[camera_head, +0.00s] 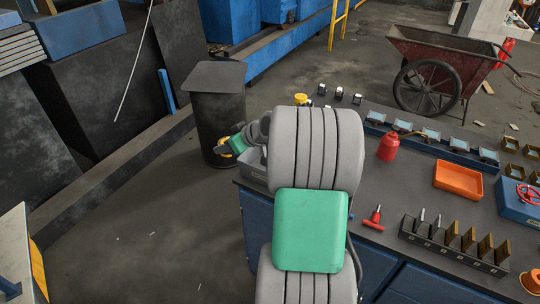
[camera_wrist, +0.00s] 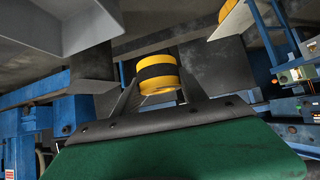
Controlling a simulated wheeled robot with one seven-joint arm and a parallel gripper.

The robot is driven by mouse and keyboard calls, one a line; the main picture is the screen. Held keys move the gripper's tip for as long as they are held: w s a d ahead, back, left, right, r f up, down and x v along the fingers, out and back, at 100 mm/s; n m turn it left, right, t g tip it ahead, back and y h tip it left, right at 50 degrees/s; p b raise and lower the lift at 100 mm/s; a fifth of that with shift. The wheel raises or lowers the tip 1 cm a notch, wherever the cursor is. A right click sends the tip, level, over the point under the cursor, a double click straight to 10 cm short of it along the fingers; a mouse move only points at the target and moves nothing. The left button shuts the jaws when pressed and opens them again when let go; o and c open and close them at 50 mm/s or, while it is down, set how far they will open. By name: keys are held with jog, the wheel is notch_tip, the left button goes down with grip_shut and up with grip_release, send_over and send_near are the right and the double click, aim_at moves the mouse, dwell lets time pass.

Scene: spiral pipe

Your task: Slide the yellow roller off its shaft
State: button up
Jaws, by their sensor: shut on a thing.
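The yellow roller (camera_wrist: 157,68), with a broad black band around its middle, sits between the two fingers of my gripper (camera_wrist: 160,92) in the wrist view. My gripper is shut on it. In the head view, my gripper (camera_head: 222,150) is small and left of my arm, in front of a dark bin. A little yellow of the roller (camera_head: 238,145) shows there beside a green part of my wrist. I cannot make out a shaft in either view, and none is seen coming out of the roller's visible end.
The dark bin (camera_head: 218,112) with a flat lid stands behind my gripper. A workbench (camera_head: 400,215) at right bears a red bottle (camera_head: 388,146), an orange tray (camera_head: 458,181) and a tool rack (camera_head: 453,244). A wheelbarrow (camera_head: 435,65) stands beyond. The floor at left is open.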

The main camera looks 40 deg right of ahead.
jog(key=s+d+f+n+b, duration=0.1)
jog(key=s+d+f, duration=0.25)
jog(key=d, duration=0.35)
jog(key=s+d+f, duration=0.2)
jog(key=d+f, duration=0.2)
jog(key=d, duration=0.3)
jog(key=shift+y, duration=0.4)
jog(key=shift+w+f+b, duration=0.15)
jog(key=shift+f+b, duration=0.45)
jog(key=shift+f, duration=0.9)
jog(key=shift+w+f+b, duration=0.1)
jog(key=shift+f+b, duration=0.5)
jog(key=shift+f, duration=0.9)
jog(key=o, duration=1.4)
jog(key=shift+o, duration=0.2)
jog(key=b+v, duration=0.1)
jog(key=v, duration=0.7)
jog(key=shift+w+a, duration=0.1)
